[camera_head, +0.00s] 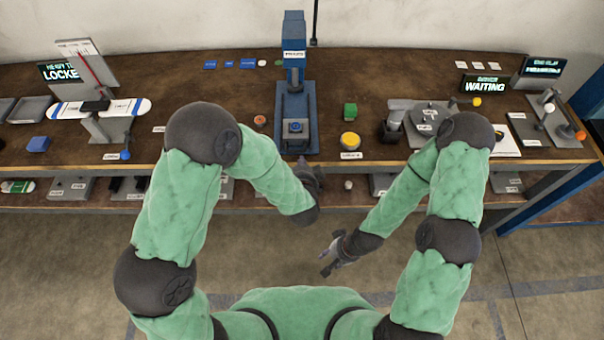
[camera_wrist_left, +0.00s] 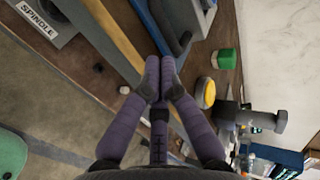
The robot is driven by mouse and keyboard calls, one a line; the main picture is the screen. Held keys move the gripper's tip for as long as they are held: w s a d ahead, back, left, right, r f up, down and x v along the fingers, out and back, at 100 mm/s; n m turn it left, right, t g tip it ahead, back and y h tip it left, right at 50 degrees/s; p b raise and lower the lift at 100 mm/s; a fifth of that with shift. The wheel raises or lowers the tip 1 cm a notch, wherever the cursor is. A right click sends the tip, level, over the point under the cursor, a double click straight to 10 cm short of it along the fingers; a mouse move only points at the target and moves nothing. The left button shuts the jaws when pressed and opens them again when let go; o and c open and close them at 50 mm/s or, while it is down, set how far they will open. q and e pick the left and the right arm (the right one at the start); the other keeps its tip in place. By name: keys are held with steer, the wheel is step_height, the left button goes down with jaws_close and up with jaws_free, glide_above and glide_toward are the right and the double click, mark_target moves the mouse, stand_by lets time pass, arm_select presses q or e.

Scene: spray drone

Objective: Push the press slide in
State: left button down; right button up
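The blue press (camera_head: 294,75) stands upright at the middle of the bench. Its base holds a dark slide block with a blue top (camera_head: 295,127) below the press head. Part of the press base also shows at the top of the left wrist view (camera_wrist_left: 160,32). My left gripper (camera_head: 311,168) is just in front of the bench edge, below the press base and apart from it. In the left wrist view its purple fingers (camera_wrist_left: 160,78) meet at the tips with nothing held. My right gripper (camera_head: 329,262) hangs lower, in front of the bench, apparently empty; its finger gap is unclear.
A yellow button (camera_head: 350,140) and a green block (camera_head: 350,110) are right of the press. A small orange disc (camera_head: 260,120) lies left. A grey fixture (camera_head: 425,122) stands further right. The lower shelf (camera_head: 335,200) runs below the bench.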

mark_target(301, 122)
arm_select(q)
steer(key=shift+w+f, duration=0.1)
steer(key=shift+w, duration=0.55)
steer(key=w+p, duration=0.3)
steer(key=w, duration=1.2)
steer(key=shift+w, duration=0.3)
steer(key=shift+s+p, duration=0.1)
steer(key=shift+p, duration=0.25)
